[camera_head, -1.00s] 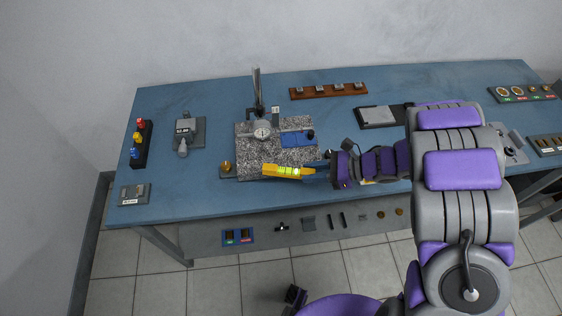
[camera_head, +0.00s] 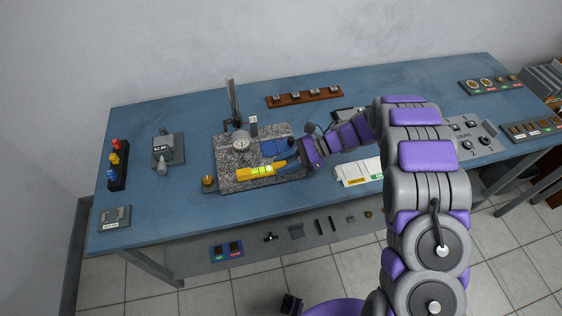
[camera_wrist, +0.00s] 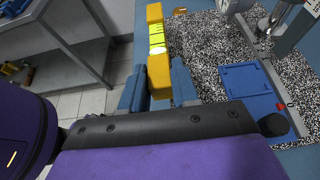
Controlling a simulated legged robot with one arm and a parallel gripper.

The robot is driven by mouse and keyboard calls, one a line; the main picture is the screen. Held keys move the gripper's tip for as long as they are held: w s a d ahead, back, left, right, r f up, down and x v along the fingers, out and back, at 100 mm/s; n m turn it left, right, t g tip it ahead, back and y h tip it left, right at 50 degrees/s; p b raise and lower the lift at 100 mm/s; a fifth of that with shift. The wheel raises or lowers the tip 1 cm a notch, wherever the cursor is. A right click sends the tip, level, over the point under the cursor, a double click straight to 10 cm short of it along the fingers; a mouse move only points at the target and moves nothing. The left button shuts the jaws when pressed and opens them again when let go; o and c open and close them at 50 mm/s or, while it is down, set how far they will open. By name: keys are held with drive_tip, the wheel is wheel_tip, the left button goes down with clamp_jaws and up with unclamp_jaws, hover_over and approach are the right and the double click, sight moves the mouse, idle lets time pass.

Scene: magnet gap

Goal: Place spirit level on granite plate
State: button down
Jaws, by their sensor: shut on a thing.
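The yellow spirit level (camera_head: 254,171) with bright green vials is held in my gripper (camera_head: 288,164) by its right end. In the head view it lies over the front part of the speckled granite plate (camera_head: 228,157). In the wrist view the level (camera_wrist: 157,50) stands out from between the blue fingers of my gripper (camera_wrist: 159,88), along the edge of the granite plate (camera_wrist: 205,45). I cannot tell whether the level touches the plate or hovers just above it.
A dial gauge (camera_head: 241,144) on a stand and a blue block (camera_head: 277,147) sit on the plate behind the level. A brass knob (camera_head: 208,181) is at the plate's front left corner.

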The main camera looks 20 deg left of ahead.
drive_tip(key=shift+w+a+f, duration=0.1)
drive_tip(key=shift+w+a, duration=0.4)
drive_tip(key=shift+w, duration=0.25)
drive_tip(key=shift+w+a+f, duration=0.1)
drive_tip(key=shift+w+a, duration=0.4)
drive_tip(key=shift+w, duration=0.2)
wheel_tip(320, 180, down, 4)
drive_tip(key=shift+w+r+b, duration=0.15)
drive_tip(key=shift+r+b, duration=0.1)
drive_tip(key=shift+b, duration=0.35)
drive_tip(key=shift+r, duration=0.1)
drive_tip(key=c, duration=0.8)
unclamp_jaws()
drive_tip(key=shift+c, duration=0.2)
drive_tip(key=p+v, duration=0.2)
drive_tip(key=v, duration=1)
